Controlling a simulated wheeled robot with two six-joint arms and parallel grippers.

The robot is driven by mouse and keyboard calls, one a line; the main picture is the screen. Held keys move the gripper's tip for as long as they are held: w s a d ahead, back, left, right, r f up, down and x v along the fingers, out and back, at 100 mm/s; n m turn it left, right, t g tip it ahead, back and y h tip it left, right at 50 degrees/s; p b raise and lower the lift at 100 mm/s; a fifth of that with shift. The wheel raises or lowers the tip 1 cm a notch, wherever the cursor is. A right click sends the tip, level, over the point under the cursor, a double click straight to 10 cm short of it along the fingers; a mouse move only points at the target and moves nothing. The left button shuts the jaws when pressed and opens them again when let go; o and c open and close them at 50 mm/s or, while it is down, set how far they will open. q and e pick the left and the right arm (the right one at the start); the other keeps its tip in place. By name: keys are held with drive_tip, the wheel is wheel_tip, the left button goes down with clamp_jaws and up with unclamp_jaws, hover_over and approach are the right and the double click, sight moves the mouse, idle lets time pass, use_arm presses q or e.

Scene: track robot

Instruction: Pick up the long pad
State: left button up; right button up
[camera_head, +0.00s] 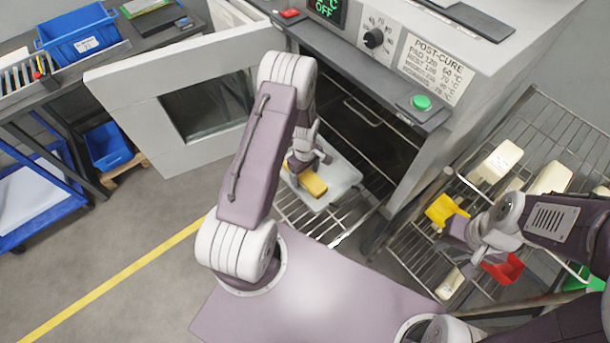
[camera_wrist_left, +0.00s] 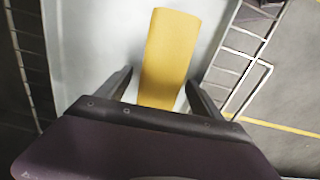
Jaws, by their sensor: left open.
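The long pad (camera_head: 313,184) is yellow-orange and lies on a pale tray (camera_head: 343,181) at the oven's open front. In the left wrist view the pad (camera_wrist_left: 168,50) runs lengthwise away from me, with its near end between the fingers. My left gripper (camera_head: 300,166) is over the pad's far end in the head view. In the left wrist view my left gripper (camera_wrist_left: 160,90) is open, one finger on each side of the pad, with gaps showing. Part of the pad is hidden by the gripper. My right gripper (camera_head: 458,232) is at the wire rack; its fingers are unclear.
The oven door (camera_head: 135,90) stands open at left. The oven's control panel with a green button (camera_head: 421,102) overhangs the opening. A wire rack (camera_head: 545,130) at right holds several cream blocks, a yellow bin (camera_head: 445,209) and a red bin (camera_head: 503,268).

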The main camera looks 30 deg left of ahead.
use_arm(q)
drive_tip(key=shift+f, duration=0.15)
drive_tip(key=c, duration=1.5)
